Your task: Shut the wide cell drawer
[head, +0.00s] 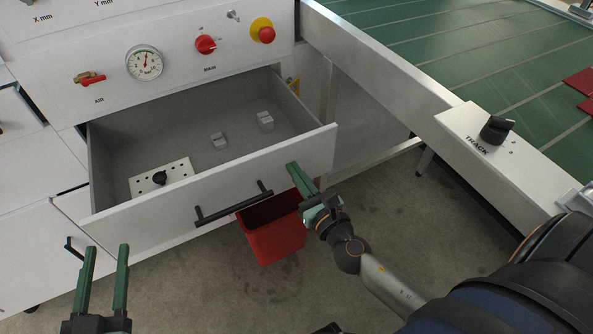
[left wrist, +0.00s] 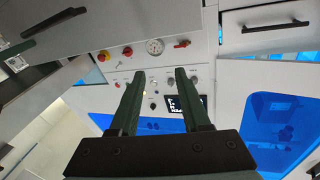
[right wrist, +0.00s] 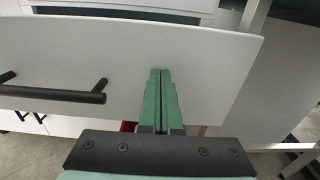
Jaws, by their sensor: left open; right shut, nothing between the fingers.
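The wide cell drawer (head: 225,180) stands pulled out below the control panel in the head view. Its white front has a black bar handle (head: 233,201). The right wrist view shows the fingertips (right wrist: 159,72) over the white front, with the handle (right wrist: 60,93) to the left; touching or just short, I cannot tell. My left gripper (head: 106,248) is open and empty, left of the drawer.
The panel (head: 180,60) above carries a gauge, a red valve and red knobs. A red bin (head: 275,235) stands on the floor under the drawer front. A green conveyor (head: 470,50) with a TRACK knob (head: 496,130) is at the right.

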